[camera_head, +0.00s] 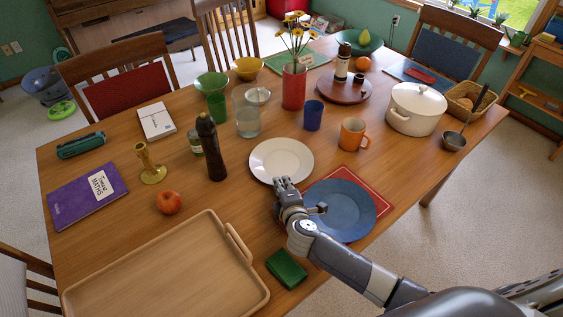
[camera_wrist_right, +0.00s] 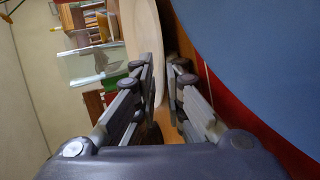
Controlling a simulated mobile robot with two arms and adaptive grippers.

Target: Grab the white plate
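The white plate (camera_head: 281,157) lies flat near the middle of the wooden table. My right gripper (camera_head: 284,184) is at the plate's near rim, between it and the blue plate. In the right wrist view, my two fingers (camera_wrist_right: 163,65) stand apart, with a gap between them. The rim of the white plate (camera_wrist_right: 143,25) runs down into this gap; I cannot tell whether the fingers touch it. My left gripper is not in view.
A blue plate (camera_head: 342,209) on a red mat (camera_head: 382,200) lies right beside my right gripper. A dark pepper mill (camera_head: 211,150) stands left of the white plate. A blue cup (camera_head: 313,115) and an orange mug (camera_head: 353,134) stand behind.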

